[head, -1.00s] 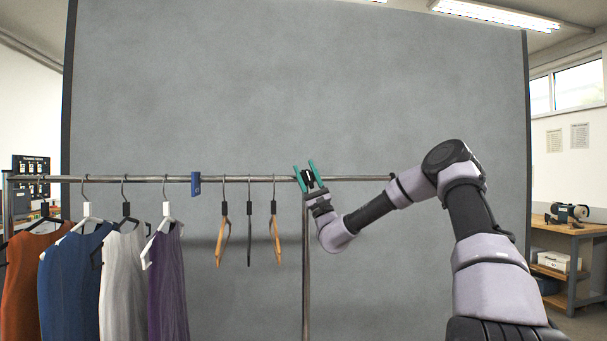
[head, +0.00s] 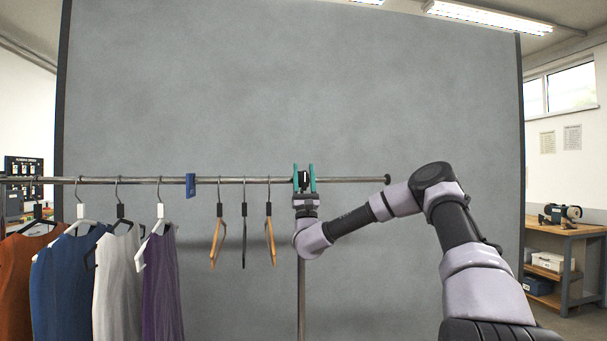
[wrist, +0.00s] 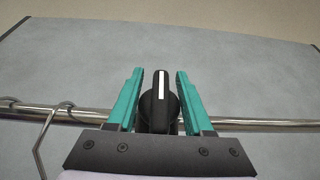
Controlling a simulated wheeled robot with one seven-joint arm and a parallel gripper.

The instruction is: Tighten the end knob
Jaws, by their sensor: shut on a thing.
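The knob (wrist: 160,98) is black with a white line, which stands upright in the wrist view. It sits at the metal rail (head: 345,180), where the rail crosses above the upright post (head: 301,285). My gripper (head: 304,178) has its two teal fingers upright, one on each side of the knob, and is shut on it. In the wrist view the fingers (wrist: 158,97) flank the knob, and their exact contact is hard to see. Whatever lies behind the knob is hidden.
Three empty hangers (head: 243,235) hang just left of my gripper. A blue tag (head: 190,186) sits on the rail, with several garments (head: 110,285) further left. The rail's right end has a dark cap (head: 387,179). A workbench (head: 565,232) stands far right.

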